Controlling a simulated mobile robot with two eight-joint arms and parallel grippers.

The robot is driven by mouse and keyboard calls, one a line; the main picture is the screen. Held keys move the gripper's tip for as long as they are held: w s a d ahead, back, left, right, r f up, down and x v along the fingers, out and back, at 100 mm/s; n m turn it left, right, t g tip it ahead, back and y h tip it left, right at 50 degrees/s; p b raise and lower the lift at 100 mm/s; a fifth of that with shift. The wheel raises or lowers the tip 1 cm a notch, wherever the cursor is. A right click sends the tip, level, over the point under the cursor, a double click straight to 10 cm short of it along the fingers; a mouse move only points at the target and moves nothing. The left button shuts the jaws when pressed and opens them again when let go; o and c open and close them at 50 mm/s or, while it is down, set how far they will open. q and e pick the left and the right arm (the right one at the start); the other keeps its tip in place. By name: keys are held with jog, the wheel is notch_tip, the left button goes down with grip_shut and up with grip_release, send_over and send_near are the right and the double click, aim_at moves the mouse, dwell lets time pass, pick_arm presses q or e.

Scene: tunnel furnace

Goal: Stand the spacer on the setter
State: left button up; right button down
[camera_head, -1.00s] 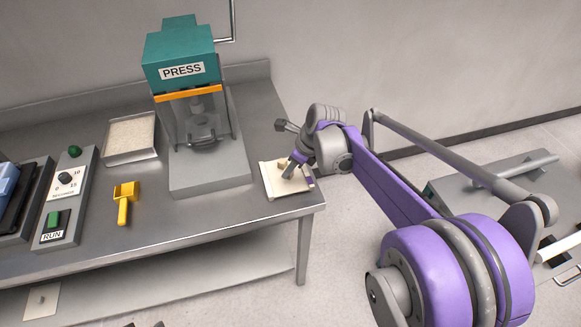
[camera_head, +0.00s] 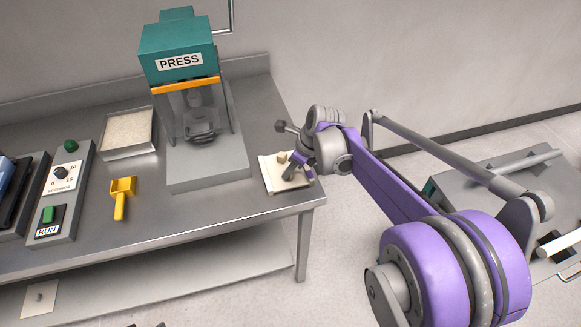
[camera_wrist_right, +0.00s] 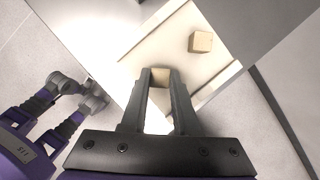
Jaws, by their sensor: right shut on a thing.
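The setter (camera_head: 270,182) is a flat cream plate at the right end of the steel table. It also shows in the right wrist view (camera_wrist_right: 150,35), with a raised strip along an edge. My right gripper (camera_head: 290,173) reaches down over it from the right. In the right wrist view the fingers (camera_wrist_right: 160,78) are shut on a small tan block, the spacer (camera_wrist_right: 160,76). I cannot tell whether its underside touches the setter. A second tan block (camera_wrist_right: 201,41) sits on the setter, apart from the fingers; it also shows in the head view (camera_head: 282,157).
The press (camera_head: 205,172) stands just left of the setter. A tray of pale powder (camera_head: 129,133), a yellow scoop (camera_head: 121,198) and a control box (camera_head: 62,195) lie further left. The table's right edge is close beside the setter.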

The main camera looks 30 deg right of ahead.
jog(key=shift+f+b, duration=0.3)
jog(key=shift+f, duration=0.15)
dwell(0.3)
jog(key=c, duration=0.6)
grip_release()
jog(key=shift+r, duration=0.1)
jog(key=p+v, duration=0.1)
jog(key=v, duration=0.9)
jog(key=shift+s+d+r, duration=0.1)
jog(key=shift+s+r, duration=0.05)
jog(key=shift+r, duration=0.2)
